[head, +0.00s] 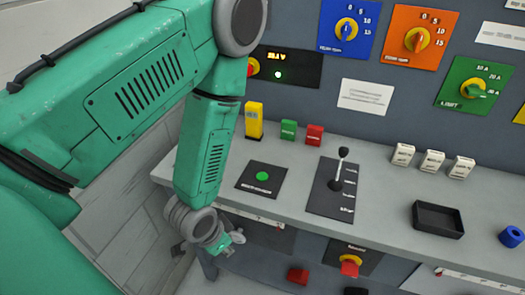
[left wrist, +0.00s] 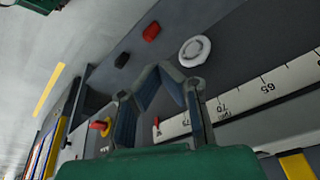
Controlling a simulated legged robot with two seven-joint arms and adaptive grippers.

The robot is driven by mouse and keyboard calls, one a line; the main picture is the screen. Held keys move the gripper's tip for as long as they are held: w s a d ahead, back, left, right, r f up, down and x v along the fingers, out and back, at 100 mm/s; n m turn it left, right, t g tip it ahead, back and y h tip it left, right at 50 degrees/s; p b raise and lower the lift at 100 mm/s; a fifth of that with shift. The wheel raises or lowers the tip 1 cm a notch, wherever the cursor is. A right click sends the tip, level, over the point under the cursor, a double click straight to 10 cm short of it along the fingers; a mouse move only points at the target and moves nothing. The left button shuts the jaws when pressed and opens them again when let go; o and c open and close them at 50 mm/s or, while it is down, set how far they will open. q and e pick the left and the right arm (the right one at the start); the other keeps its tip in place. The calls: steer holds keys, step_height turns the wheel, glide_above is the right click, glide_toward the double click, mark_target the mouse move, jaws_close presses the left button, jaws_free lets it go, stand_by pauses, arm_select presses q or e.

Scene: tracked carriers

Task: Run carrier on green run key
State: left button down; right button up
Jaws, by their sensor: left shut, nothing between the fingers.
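A round green button (head: 262,176) sits on a black plate on the grey bench top, with a label too small to read. A small green block (head: 289,130) stands farther back, between a yellow and a red block. My left gripper (head: 228,243) is below and left of the green button in the head view, near the bench's front edge and apart from the button. It is shut and empty; its fingers (left wrist: 160,75) meet in the left wrist view. A numbered scale (left wrist: 260,88) with a red pointer (left wrist: 156,121) runs beside them. I cannot make out a carrier. My right gripper is not in view.
A black lever (head: 338,170) stands upright right of the green button. White switches (head: 432,161), a black tray (head: 437,218) and a blue ring (head: 511,236) lie farther right. A red-and-yellow knob (head: 350,266) is below the bench edge. Coloured dial panels (head: 417,38) cover the back wall.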

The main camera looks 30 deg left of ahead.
arm_select(q)
steer(key=w+r+m+t+p, duration=0.1)
steer(key=w+r+p, duration=0.25)
steer(key=r, duration=0.35)
steer(key=m+t, duration=0.3)
glide_toward(263, 177)
steer(key=f, duration=0.2)
steer(key=shift+s+d+f+h, duration=0.1)
steer(key=shift+s+f+h, duration=0.2)
steer(key=shift+s+f, duration=0.1)
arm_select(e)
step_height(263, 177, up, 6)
arm_select(q)
steer(key=shift+w+r+m+t, duration=0.8)
steer(key=shift+w+r+m, duration=1)
steer(key=shift+w+r, duration=1.75)
steer(key=shift+h, duration=0.4)
step_height(263, 177, down, 8)
steer(key=b, duration=0.6)
steer(key=shift+s+f, duration=0.1)
steer(key=shift+f+b, duration=0.3)
steer(key=shift+f, duration=0.05)
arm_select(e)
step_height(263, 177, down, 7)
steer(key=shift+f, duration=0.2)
arm_select(q)
steer(key=shift+a, duration=0.4)
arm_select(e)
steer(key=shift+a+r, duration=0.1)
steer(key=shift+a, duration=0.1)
